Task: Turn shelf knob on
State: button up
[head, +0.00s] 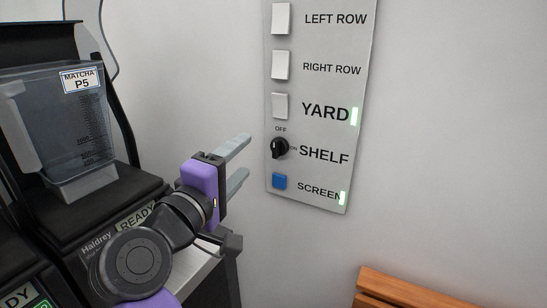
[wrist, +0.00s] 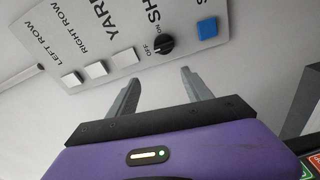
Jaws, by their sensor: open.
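The shelf knob (head: 280,148) is a small black rotary knob on a grey wall panel (head: 318,180), left of the word SHELF. OFF is printed above it and a small ON to its right. No green light shows beside SHELF. My gripper (head: 245,156) is open and empty, left of the panel, with its fingers towards the wall. In the wrist view the knob (wrist: 165,44) appears beyond and between the fingertips of my gripper (wrist: 160,76), apart from them.
White switches for LEFT ROW (head: 281,18), RIGHT ROW (head: 280,65) and YARD (head: 280,106) sit above the knob. A blue SCREEN button (head: 279,181) is just below. Green lights show at YARD and SCREEN. A matcha machine (head: 75,140) stands left; a wooden piece (head: 440,290) is lower right.

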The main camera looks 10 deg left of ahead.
aim_at(274, 151)
jog(key=shift+g+h, duration=0.5)
jog(key=shift+h, duration=0.2)
jog(key=w+d, duration=0.1)
jog(key=w, duration=0.1)
jog(key=w+d+f+p, duration=0.1)
jog(key=w+d, duration=0.2)
jog(key=w, duration=0.1)
jog(key=shift+w+d+f, duration=0.25)
jog(key=shift+w+d, duration=0.1)
jog(key=shift+d, duration=0.05)
jog(key=shift+c, duration=0.5)
grip_shut()
